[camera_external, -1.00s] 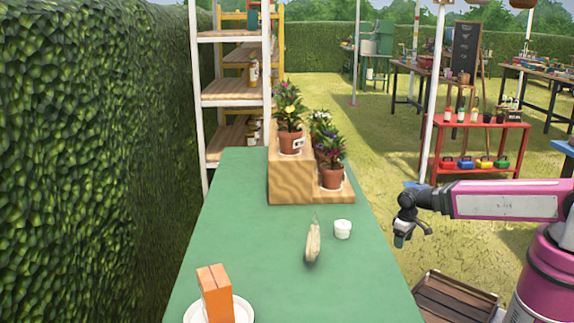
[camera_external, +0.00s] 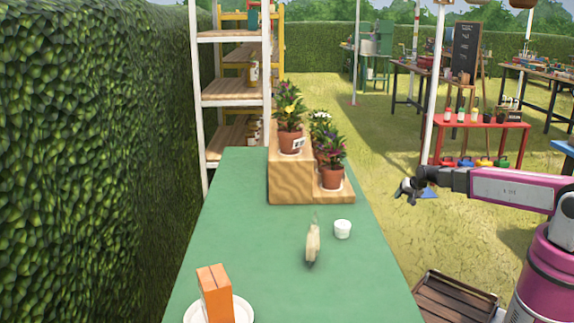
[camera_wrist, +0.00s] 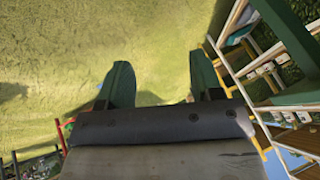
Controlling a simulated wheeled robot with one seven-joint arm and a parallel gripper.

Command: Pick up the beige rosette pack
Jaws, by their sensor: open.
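A slim beige object (camera_external: 313,243) with a thin pointed top is on the green table (camera_external: 260,235), right of its middle; it is the only thing that fits the beige rosette pack, though its details are too small to tell. My gripper (camera_external: 405,192) is to the right of the table, raised and apart from the beige object. In the wrist view my gripper (camera_wrist: 162,82) shows two dark green fingers wide apart with nothing between them. The wrist view shows grass, not the beige object.
A small white cup (camera_external: 342,229) stands just right of the beige object. An orange box (camera_external: 216,294) is on a white plate (camera_external: 248,312) at the near end. A wooden stepped stand (camera_external: 291,183) with potted flowers is at the far end. A wooden crate (camera_external: 455,300) is right of the table.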

